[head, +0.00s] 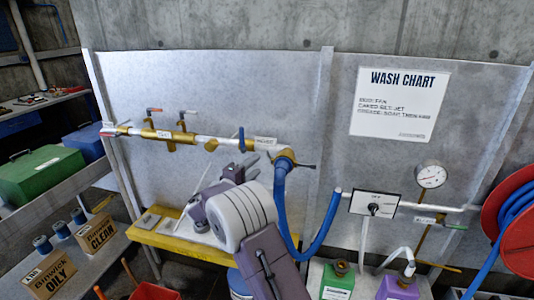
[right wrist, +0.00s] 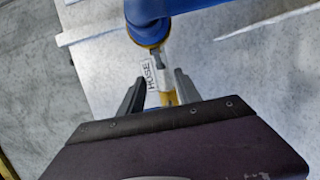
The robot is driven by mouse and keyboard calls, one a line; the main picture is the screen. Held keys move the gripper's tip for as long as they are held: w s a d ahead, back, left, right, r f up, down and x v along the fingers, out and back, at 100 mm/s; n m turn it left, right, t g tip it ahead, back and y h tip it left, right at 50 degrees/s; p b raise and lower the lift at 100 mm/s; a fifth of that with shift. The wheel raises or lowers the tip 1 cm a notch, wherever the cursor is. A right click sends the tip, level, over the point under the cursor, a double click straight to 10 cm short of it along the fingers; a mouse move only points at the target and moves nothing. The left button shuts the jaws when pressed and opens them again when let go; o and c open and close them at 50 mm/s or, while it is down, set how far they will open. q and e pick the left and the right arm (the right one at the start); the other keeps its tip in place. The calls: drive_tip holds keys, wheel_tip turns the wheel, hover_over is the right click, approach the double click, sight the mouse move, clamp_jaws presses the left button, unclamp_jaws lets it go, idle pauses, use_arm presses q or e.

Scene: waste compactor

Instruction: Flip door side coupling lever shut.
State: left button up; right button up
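A brass hose coupling (head: 287,154) sits at the right end of the white pipe, with a blue hose (head: 280,190) hanging from it. A thin dark lever (head: 307,166) sticks out to the coupling's right; I cannot tell if it is the door side one. The coupling's left side is partly hidden by my right gripper (head: 256,163), which is just left of and below it. In the right wrist view my right gripper (right wrist: 160,90) has its fingers apart, with the HOSE label (right wrist: 150,75) and a brass part (right wrist: 166,92) showing between them. My left gripper is not in view.
Pipe valves with a blue handle (head: 241,140) and an orange-tipped handle (head: 154,110) are left of the coupling. A yellow-edged bench (head: 175,243) is below. A pressure gauge (head: 431,175) and red hose reel (head: 515,225) are at the right.

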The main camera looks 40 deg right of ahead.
sight(268, 155)
drive_tip(key=p+x, duration=0.3)
drive_tip(key=x, duration=0.4)
drive_tip(key=shift+w+d, duration=0.3)
drive_tip(key=shift+d, duration=0.05)
drive_tip(key=shift+w+d, duration=0.2)
drive_tip(key=shift+d, duration=0.15)
drive_tip(key=shift+a, duration=0.1)
clamp_jaws()
